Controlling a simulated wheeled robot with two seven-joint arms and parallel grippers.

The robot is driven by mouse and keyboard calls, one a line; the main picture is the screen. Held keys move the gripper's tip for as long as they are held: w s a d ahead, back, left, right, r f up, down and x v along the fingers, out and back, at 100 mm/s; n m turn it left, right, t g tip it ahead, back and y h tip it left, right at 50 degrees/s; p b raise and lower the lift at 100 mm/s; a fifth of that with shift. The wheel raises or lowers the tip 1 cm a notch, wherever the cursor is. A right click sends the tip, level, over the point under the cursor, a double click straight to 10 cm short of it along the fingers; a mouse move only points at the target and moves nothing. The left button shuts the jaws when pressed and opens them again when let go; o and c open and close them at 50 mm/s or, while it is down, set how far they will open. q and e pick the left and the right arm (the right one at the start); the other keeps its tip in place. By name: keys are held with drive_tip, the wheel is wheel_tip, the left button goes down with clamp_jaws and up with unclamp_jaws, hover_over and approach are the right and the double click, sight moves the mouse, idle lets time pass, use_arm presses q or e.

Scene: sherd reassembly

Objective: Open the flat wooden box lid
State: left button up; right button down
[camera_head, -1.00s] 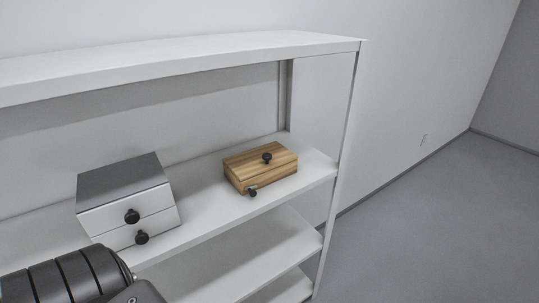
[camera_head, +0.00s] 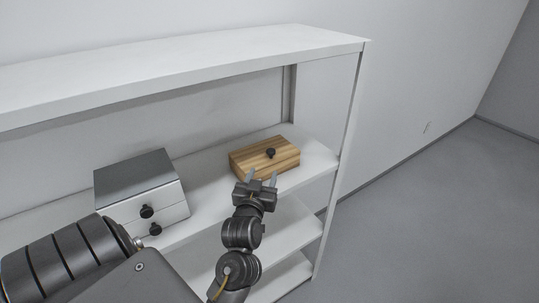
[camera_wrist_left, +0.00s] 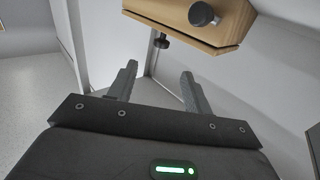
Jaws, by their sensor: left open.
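The flat wooden box (camera_head: 246,161) sits on the shelf board near its right end, with its lid (camera_head: 284,149) down. A black knob (camera_head: 270,153) stands on top of the lid. My left gripper (camera_head: 262,176) is open and empty, just in front of the box's near side, and hides part of it. In the left wrist view the box (camera_wrist_left: 183,22) is at the top, beyond the open fingers (camera_wrist_left: 157,80), apart from them. There the lid knob (camera_wrist_left: 201,14) and a second dark knob on the box's side (camera_wrist_left: 161,41) show. My right gripper is not in view.
A grey-topped box with two white drawers (camera_head: 158,204) and black knobs stands left on the same shelf board (camera_head: 208,190). The upper shelf board (camera_head: 200,66) runs above. An upright post (camera_head: 340,160) bounds the right end. Open floor lies to the right.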

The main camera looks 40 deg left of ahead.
sight(270, 153)
use_arm(q)
drive_tip(key=shift+w+a+r, duration=0.1)
drive_tip(key=shift+a+r, duration=0.05)
drive_tip(key=p+x, duration=0.2)
drive_tip(key=x, duration=0.7)
drive_tip(key=shift+w+a+p, duration=0.1)
drive_tip(key=shift+p, duration=0.25)
drive_tip(key=shift+w+a, duration=0.3)
drive_tip(key=shift+w, duration=0.3)
drive_tip(key=shift+c, duration=0.4)
clamp_jaws()
